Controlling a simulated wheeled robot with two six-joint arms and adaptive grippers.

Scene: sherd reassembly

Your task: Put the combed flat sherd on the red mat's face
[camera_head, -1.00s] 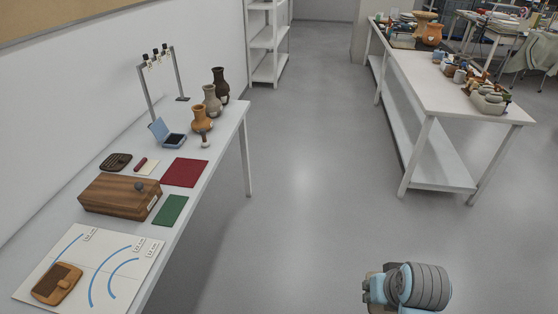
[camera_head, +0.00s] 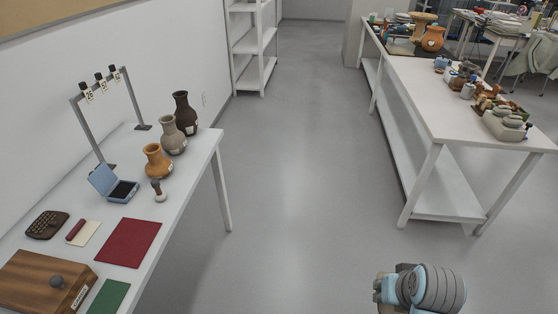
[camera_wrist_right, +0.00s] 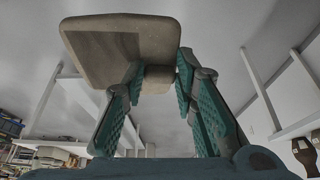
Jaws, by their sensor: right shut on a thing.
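The red mat (camera_head: 129,243) lies flat on the left table, and its upper face is bare. My right gripper (camera_wrist_right: 158,82) is shut on a flat grey-beige sherd (camera_wrist_right: 88,47) with rounded corners, a darker rectangular patch and a block-like part between the fingers. Whether the patch is combed I cannot tell. In the head view my right gripper (camera_head: 390,286) is at the bottom, over the floor and far right of the mat; the sherd is hard to make out there. A dark flat piece with a gridded face (camera_head: 47,225) lies on the table's left. My left gripper is out of view.
Around the mat are a wooden box (camera_head: 38,281), a green mat (camera_head: 107,298), a red roll on a pale card (camera_head: 80,232), an open blue case (camera_head: 113,185) and a small stamp-like tool (camera_head: 158,190). Vases and a tag stand (camera_head: 100,90) are behind. The aisle floor is clear.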

